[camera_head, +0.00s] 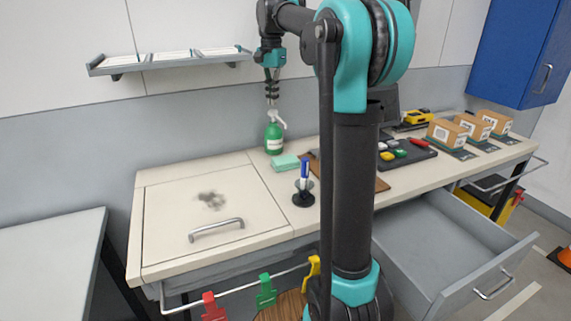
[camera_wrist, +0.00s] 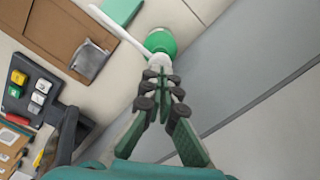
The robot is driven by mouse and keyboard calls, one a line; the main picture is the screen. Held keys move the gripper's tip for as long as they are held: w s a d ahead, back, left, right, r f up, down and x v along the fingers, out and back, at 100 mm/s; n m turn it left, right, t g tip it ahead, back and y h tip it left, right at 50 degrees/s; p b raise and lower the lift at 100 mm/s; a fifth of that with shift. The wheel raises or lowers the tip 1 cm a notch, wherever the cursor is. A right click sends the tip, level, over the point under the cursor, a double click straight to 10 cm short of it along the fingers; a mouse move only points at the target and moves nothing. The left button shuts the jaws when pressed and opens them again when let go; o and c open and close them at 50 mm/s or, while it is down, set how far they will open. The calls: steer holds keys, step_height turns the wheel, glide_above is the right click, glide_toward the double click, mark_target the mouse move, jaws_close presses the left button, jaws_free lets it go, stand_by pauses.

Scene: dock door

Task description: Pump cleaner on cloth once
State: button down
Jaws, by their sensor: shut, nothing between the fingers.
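The cleaner is a green bottle (camera_head: 273,138) with a white pump head (camera_head: 277,118), standing upright at the back of the bench. In the wrist view the green bottle (camera_wrist: 161,41) shows beyond my fingers, its white spout (camera_wrist: 112,25) reaching to the upper left. The cloth (camera_head: 285,162) is a folded mint-green piece in front of the bottle; it also shows in the wrist view (camera_wrist: 122,10). My gripper (camera_head: 272,101) points down just over the pump head, shut and empty. The fingertips (camera_wrist: 162,75) overlap the pump top; I cannot tell whether they touch it.
A blue marker in a dark holder (camera_head: 303,190) stands in front of the cloth. A wall shelf (camera_head: 170,60) hangs at the left. A hatch with a handle (camera_head: 217,231) and dark smudge is left on the bench. An open drawer (camera_head: 450,250) juts out at right.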

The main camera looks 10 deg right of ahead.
steer(key=shift+r, duration=2.95)
